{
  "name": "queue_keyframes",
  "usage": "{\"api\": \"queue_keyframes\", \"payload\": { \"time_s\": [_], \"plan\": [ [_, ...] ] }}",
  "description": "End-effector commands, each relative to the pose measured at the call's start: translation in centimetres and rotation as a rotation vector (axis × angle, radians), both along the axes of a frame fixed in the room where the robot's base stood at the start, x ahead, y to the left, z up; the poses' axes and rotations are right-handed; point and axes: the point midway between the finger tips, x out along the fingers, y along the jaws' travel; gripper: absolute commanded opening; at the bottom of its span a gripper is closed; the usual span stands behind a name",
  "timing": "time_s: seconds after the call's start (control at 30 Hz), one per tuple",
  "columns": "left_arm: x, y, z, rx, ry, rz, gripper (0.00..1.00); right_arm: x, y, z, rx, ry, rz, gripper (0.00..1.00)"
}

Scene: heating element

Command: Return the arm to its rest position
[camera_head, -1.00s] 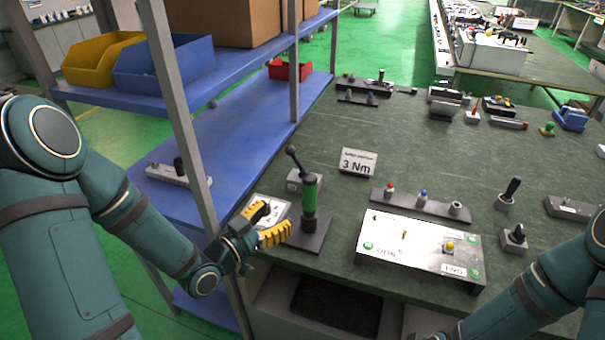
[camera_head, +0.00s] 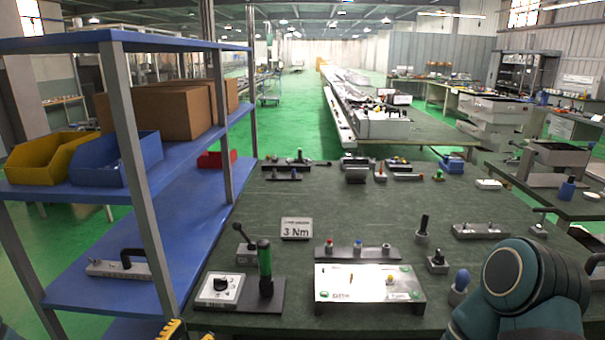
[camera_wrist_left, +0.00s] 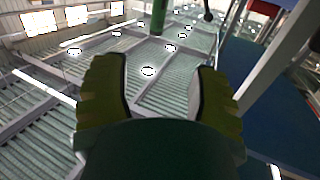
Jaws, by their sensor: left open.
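My left gripper (camera_head: 182,331) shows only as yellow fingertips at the bottom edge of the head view, in front of the table's near left corner. In the left wrist view the left gripper (camera_wrist_left: 162,90) has its two yellow-green fingers spread apart with nothing between them. That view faces up toward the ceiling and roof lights. My right arm (camera_head: 530,290) shows at the lower right of the head view; its gripper is out of view.
A blue shelf rack (camera_head: 190,165) with bins and cartons stands at the left.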

Motion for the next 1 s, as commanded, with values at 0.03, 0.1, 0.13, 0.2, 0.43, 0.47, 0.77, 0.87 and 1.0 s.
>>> {"api": "queue_keyframes", "payload": {
  "time_s": [0.03, 0.1, 0.13, 0.2, 0.43, 0.47, 0.77, 0.87, 1.0],
  "plan": [
    [0.3, -1.4, -2.5, -0.016, 0.111, -0.002, 0.60, 0.0, 0.0, 0.0, 0.000, -0.001, 0.000, 0.45],
    [0.3, -2.4, -5.6, -0.028, 0.253, 0.014, 0.60, 0.0, 0.0, 0.0, 0.000, -0.001, 0.001, 0.45],
    [0.2, -3.0, -7.0, -0.033, 0.319, 0.019, 0.60, 0.0, 0.0, 0.0, 0.000, -0.001, 0.000, 0.45],
    [-0.5, -4.2, -10.2, -0.044, 0.476, 0.033, 0.60, 0.1, 0.0, 0.0, 0.000, -0.002, -0.001, 0.45],
    [-7.1, -9.2, -20.1, -0.066, 1.068, 0.095, 0.60, 0.0, 0.0, 0.0, 0.000, -0.001, 0.000, 0.45],
    [-8.1, -9.8, -21.0, -0.066, 1.136, 0.105, 0.60, 0.0, 0.0, 0.0, 0.000, -0.001, 0.000, 0.45],
    [-13.6, -11.9, -23.9, -0.070, 1.446, 0.169, 0.60, 0.0, 0.0, 0.0, 0.000, -0.001, 0.000, 0.45],
    [-13.6, -11.9, -23.9, -0.070, 1.446, 0.169, 0.60, 0.0, 0.0, 0.0, 0.000, -0.001, 0.000, 0.45],
    [-13.6, -11.9, -23.9, -0.070, 1.446, 0.169, 0.60, 0.0, 0.0, 0.0, 0.000, -0.001, 0.000, 0.45]
  ]
}}
